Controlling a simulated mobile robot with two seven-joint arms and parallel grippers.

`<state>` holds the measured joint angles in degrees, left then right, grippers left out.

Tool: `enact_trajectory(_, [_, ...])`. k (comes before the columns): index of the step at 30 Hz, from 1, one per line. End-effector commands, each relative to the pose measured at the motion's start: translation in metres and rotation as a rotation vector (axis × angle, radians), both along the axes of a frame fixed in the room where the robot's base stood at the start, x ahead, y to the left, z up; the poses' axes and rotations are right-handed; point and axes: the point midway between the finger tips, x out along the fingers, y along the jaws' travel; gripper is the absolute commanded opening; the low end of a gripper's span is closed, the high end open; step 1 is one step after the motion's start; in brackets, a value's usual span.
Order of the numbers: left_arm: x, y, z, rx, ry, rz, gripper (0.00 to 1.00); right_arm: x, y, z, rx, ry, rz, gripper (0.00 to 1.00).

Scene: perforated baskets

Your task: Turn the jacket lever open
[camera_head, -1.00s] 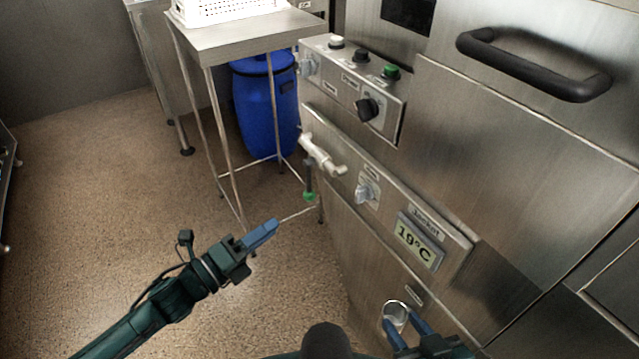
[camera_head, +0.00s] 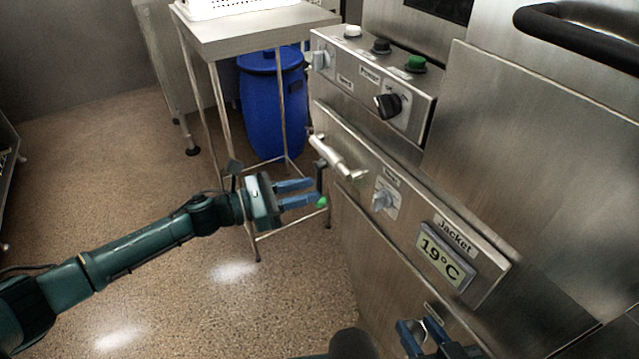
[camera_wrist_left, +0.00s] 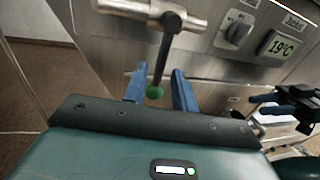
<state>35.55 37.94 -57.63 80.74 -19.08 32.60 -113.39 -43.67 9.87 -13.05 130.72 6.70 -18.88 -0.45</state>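A dark lever (camera_head: 319,176) with a green ball tip (camera_head: 323,202) hangs down from a silver pipe (camera_head: 336,158) on the machine's front. In the left wrist view, the lever (camera_wrist_left: 166,50) runs down from the pipe to its green ball (camera_wrist_left: 154,91). My left gripper (camera_head: 312,193) is open at the lever's lower end. Its blue fingers, also in the left wrist view (camera_wrist_left: 158,82), are apart with the green ball between them; contact is unclear. My right gripper (camera_head: 422,328) is low at the machine front, fingers apart beside a shiny metal part partly hidden by them.
The machine's panel carries a grey knob (camera_head: 382,201) and a "Jacket" display (camera_head: 444,257) reading 19°C. A control box (camera_head: 345,84) with buttons is above the pipe. A steel table (camera_head: 245,32) and blue barrel (camera_head: 272,105) stand behind.

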Motion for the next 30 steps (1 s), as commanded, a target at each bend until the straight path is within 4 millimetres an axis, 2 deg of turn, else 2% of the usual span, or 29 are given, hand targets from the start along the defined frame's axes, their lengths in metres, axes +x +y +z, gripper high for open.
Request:
enact_trajectory(3, [0.008, -0.018, 0.001, -0.002, -0.001, -0.001, 0.27, 0.003, 0.002, 0.0, 0.002, 0.0, 0.002, 0.36])
enact_trajectory(7, [0.013, -0.028, 0.0, 0.0, 0.0, 0.0, 0.27, 0.004, 0.003, -0.002, 0.001, 0.004, 0.004, 0.36])
enact_trajectory(18, [0.015, -0.033, 0.0, 0.0, 0.001, 0.001, 0.27, 0.003, 0.003, -0.002, 0.003, 0.007, 0.005, 0.36])
enact_trajectory(28, [0.015, -0.032, 0.0, 0.0, 0.001, 0.001, 0.0, 0.003, 0.003, -0.001, 0.004, 0.007, 0.004, 0.36])
enact_trajectory(30, [0.015, -0.032, 0.0, 0.0, 0.001, 0.001, 0.0, 0.003, 0.003, -0.001, 0.004, 0.007, 0.004, 0.36])
